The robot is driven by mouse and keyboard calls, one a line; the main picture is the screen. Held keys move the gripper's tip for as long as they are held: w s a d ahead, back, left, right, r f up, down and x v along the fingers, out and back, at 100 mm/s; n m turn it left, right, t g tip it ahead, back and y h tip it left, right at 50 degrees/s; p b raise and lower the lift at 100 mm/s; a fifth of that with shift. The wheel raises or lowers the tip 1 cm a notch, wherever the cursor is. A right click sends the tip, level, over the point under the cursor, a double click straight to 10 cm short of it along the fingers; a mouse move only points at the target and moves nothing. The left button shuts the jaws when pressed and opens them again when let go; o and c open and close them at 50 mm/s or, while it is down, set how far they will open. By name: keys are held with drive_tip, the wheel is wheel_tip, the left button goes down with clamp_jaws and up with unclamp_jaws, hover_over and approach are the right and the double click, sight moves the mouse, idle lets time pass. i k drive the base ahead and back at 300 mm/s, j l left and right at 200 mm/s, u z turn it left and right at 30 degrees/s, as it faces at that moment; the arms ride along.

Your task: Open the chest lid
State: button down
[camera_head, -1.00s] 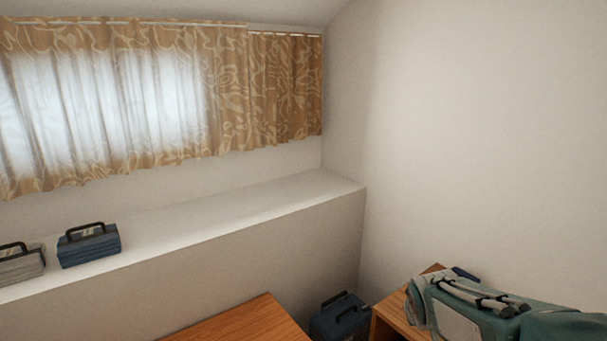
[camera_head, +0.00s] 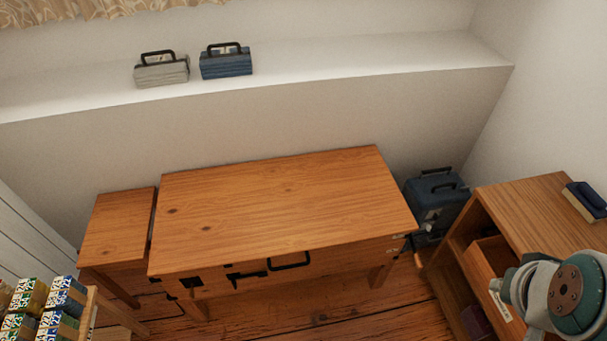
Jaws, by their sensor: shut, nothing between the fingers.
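The wooden chest (camera_head: 280,205) stands in the middle of the view against the low wall, its flat orange-brown lid down. Its front is seen steeply from above, with a black handle (camera_head: 290,262) and a black latch-like fitting (camera_head: 247,276) just under the lid's front edge. A rounded teal and grey part of my arm shows at the lower right, in front of the wooden cabinet and well apart from the chest. My gripper's fingers are not in the picture.
An open-fronted wooden cabinet (camera_head: 540,205) stands right of the chest, a blue toolbox (camera_head: 437,203) between them. A smaller wooden table (camera_head: 118,226) adjoins its left. Patterned boxes (camera_head: 45,305) stand lower left. Two toolboxes sit on the ledge (camera_head: 330,68). Some plank floor shows in front.

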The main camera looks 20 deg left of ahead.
sight(226, 216)
drive_tip(key=u, duration=1.7)
